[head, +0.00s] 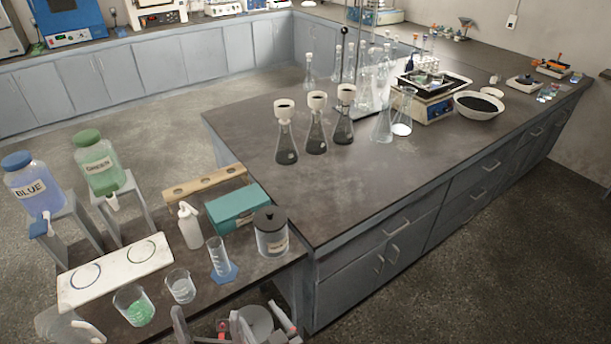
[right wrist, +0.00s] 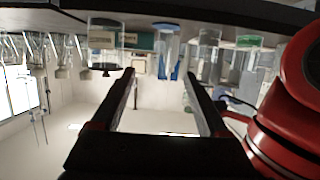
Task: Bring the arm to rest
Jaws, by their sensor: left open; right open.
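My right gripper (right wrist: 160,75) is open and empty in the right wrist view, its two dark fingers apart. That view is upside down, with the graduated cylinder (right wrist: 169,50) beyond the gap between the fingers. In the head view, grey and red gripper parts are cut off at the bottom edge, in front of the low table. Most of both arms is out of frame.
A blue-footed cylinder (head: 221,260), a lidded jar (head: 271,235), a clear beaker (head: 180,287) and a green-filled beaker (head: 134,306) stand close by on the low table. Flasks with funnels (head: 316,125) stand on the higher bench. The floor at the right (head: 500,270) is clear.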

